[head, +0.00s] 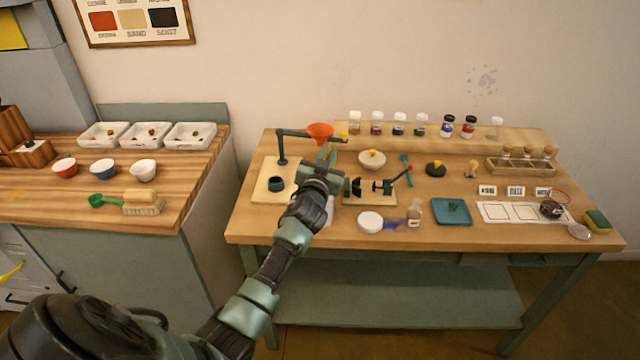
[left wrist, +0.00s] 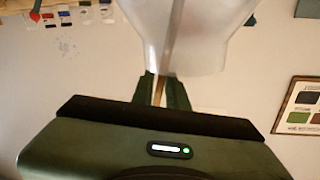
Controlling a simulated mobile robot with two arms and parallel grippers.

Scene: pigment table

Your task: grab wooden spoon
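My left gripper (head: 327,157) is over the left part of the work table, near the orange funnel. In the left wrist view its dark green fingers (left wrist: 160,92) are close together with a thin brown wooden stick (left wrist: 158,93) between them, which looks like the wooden spoon's handle. The stick continues as a greyish strip behind or inside a frosted, translucent vessel (left wrist: 205,45) just beyond the fingertips. I cannot tell which, and the spoon's bowl end is not clear. In the head view my gripper and forearm hide the spoon. My right gripper is in neither view.
The orange funnel (head: 320,131) on its stand is close behind my gripper. A pale bowl (head: 372,161), a small press (head: 383,187), a white disc (head: 370,222) and a blue tray (head: 452,212) lie to the right. Jars line the rear shelf. A counter (head: 205,160) stands left.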

